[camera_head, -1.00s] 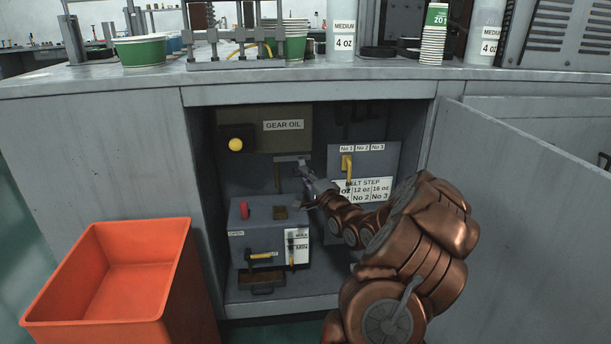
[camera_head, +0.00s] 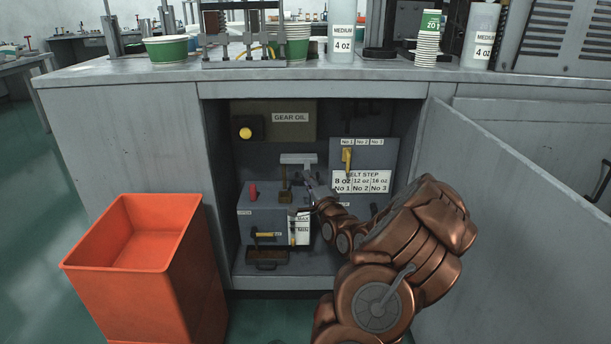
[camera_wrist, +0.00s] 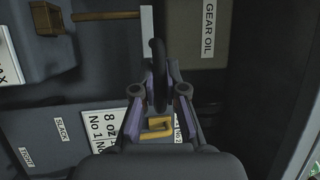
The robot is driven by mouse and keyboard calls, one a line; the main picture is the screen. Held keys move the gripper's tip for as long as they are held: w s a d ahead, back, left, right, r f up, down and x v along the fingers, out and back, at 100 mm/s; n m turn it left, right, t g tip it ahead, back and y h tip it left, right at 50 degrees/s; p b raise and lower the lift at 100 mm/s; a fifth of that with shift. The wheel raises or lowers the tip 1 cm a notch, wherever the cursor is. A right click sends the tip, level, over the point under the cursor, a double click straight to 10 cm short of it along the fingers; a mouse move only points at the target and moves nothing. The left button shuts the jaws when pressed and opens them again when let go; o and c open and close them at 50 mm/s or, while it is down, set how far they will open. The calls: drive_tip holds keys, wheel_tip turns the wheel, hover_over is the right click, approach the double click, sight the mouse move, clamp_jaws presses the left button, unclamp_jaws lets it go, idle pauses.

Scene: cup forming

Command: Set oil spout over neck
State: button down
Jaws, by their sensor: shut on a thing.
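The oil spout (camera_head: 298,158) appears to be the pale crosspiece with a thin brown tube hanging from it, inside the open cabinet. In the wrist view its brown tube (camera_wrist: 105,15) runs left toward a brown block. That block, which I take for the neck (camera_head: 285,197), stands on top of the grey box; it also shows in the wrist view (camera_wrist: 47,20). The tube's end is at or very near the neck; I cannot tell whether they touch. My gripper (camera_head: 312,184) is right of the tube. In the wrist view my gripper (camera_wrist: 161,78) is shut on the spout's dark handle (camera_wrist: 158,55).
The grey box (camera_head: 272,222) has a red knob (camera_head: 253,191) left of the neck. A GEAR OIL panel (camera_head: 290,118) is behind, and a BELT STEP panel (camera_head: 375,156) with a yellow lever is at right. An orange bin (camera_head: 150,265) stands outside at left. The cabinet door (camera_head: 510,230) is open at right.

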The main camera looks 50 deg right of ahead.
drive_tip(key=shift+s+a+f, duration=0.1)
drive_tip(key=shift+a, duration=0.1)
drive_tip(key=c, duration=1.2)
unclamp_jaws()
drive_tip(key=shift+s, duration=0.1)
drive_tip(key=v, duration=0.7)
drive_tip(key=shift+s, duration=0.2)
drive_tip(key=shift+w+a, duration=0.1)
drive_tip(key=shift+a, duration=0.05)
